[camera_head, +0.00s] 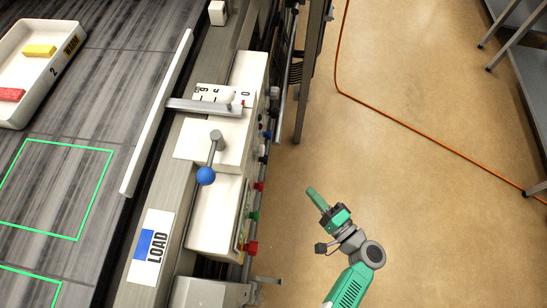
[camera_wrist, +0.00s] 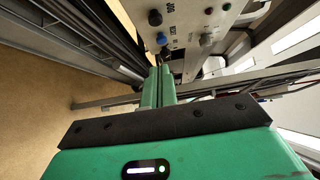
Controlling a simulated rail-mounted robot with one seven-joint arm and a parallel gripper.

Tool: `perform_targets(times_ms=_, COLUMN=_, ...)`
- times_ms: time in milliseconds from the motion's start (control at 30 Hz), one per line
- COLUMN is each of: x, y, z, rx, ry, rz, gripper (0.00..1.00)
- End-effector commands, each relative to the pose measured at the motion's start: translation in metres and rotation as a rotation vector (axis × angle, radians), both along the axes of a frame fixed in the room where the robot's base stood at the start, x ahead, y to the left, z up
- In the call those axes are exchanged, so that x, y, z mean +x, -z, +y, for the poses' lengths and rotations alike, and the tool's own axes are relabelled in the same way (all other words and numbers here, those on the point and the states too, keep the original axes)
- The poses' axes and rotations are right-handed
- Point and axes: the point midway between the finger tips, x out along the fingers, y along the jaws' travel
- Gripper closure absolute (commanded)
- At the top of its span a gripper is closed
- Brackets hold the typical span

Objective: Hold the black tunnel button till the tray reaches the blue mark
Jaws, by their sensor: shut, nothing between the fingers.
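The blue mark (camera_head: 144,244) is beside the word LOAD on a white plate near the bottom. My gripper (camera_head: 313,192) is shut and empty, out over the floor to the right of the machine. In the wrist view its fingertips (camera_wrist: 160,68) point toward the control panel, apparently short of it. A black button (camera_wrist: 155,17) is above them, past a blue button (camera_wrist: 163,38). Its label is unreadable.
A blue-knobbed lever (camera_head: 205,176) and a slider scale (camera_head: 220,95) sit on the white housing. Red and green buttons line its right side (camera_head: 254,215). An upright post (camera_head: 312,75) stands right of the machine. Open floor with an orange cable (camera_head: 400,122) lies beyond.

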Motion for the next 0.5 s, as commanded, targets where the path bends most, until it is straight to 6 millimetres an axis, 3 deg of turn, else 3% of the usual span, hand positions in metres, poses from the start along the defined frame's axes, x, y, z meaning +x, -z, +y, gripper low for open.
perform_targets(times_ms=233, x=0.013, y=0.001, z=0.010, rx=-0.002, ry=-0.003, rz=-0.001, gripper=1.00)
perform_targets(times_ms=500, x=0.058, y=0.003, z=0.048, rx=-0.003, ry=-0.004, rz=-0.001, gripper=1.00)
